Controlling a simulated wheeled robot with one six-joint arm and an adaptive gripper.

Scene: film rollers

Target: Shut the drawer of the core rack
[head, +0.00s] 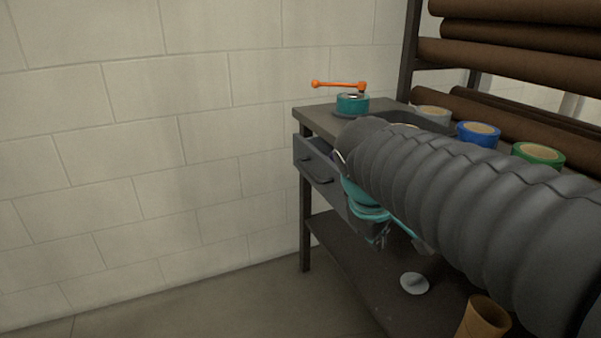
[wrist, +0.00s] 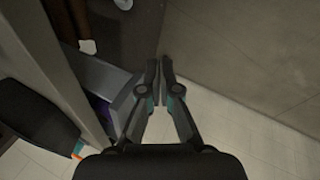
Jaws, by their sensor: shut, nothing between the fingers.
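The core rack (head: 306,222) is a dark bench with a lower shelf. My gripper (head: 378,238) is below and right of the drawer front in the head view, partly hidden by my sleeved arm. In the wrist view my gripper (wrist: 159,72) is shut and empty, with its fingers close beside the drawer front. I cannot tell whether they touch it.
A teal piece with an orange handle (head: 340,85) stands on the bench top. Blue tape (head: 478,133) and green tape (head: 538,154) rolls lie right of it. Brown rolls (head: 520,60) hang above. A pale wall (head: 130,150) stands left. The floor (head: 220,310) before it is clear.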

